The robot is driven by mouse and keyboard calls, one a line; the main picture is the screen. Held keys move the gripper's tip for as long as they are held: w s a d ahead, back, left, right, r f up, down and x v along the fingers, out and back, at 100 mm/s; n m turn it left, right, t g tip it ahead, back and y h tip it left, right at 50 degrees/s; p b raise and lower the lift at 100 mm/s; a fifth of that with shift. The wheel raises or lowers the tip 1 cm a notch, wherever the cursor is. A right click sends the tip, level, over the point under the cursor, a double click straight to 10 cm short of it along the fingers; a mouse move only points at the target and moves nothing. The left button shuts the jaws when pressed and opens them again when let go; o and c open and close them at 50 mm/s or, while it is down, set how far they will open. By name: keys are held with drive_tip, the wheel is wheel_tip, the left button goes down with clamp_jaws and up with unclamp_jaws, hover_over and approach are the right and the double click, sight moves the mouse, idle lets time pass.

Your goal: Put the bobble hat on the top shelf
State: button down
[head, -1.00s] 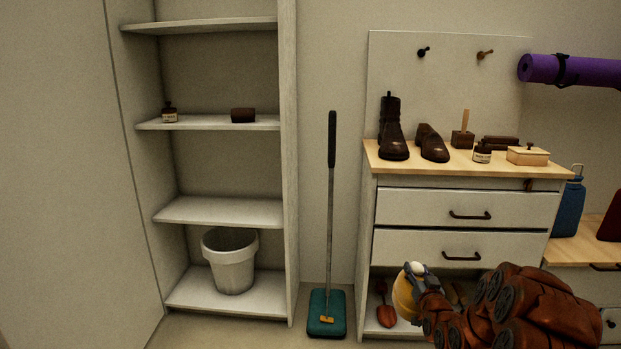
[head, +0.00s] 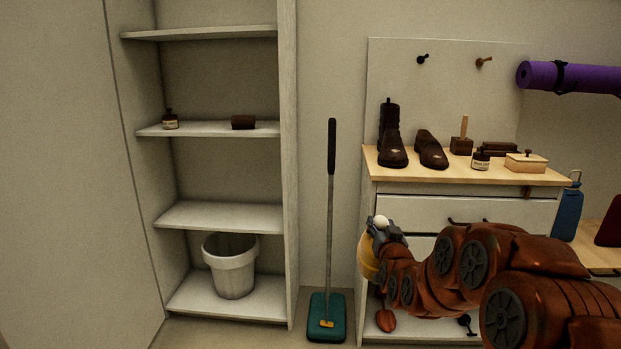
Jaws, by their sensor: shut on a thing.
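The bobble hat (head: 367,262) is yellow with a pale bobble (head: 381,221) and shows just beyond my gripper. My gripper (head: 380,231) is shut on the hat near its bobble, in front of the drawer unit. My arm hides part of the hat and much of the drawers. The top shelf (head: 205,33) is the highest visible board of the white shelving unit at left, and its visible surface is bare. It stands well above and to the left of the hat.
A green-headed sweeper (head: 327,312) stands upright between the shelving and the drawers. Boots and shoes (head: 392,135) stand on the wooden top.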

wheel_tip(320, 180, up, 36)
drive_tip(key=p, duration=3.4)
drive_tip(key=shift+p, duration=0.4)
drive_tip(key=shift+a+f, duration=0.1)
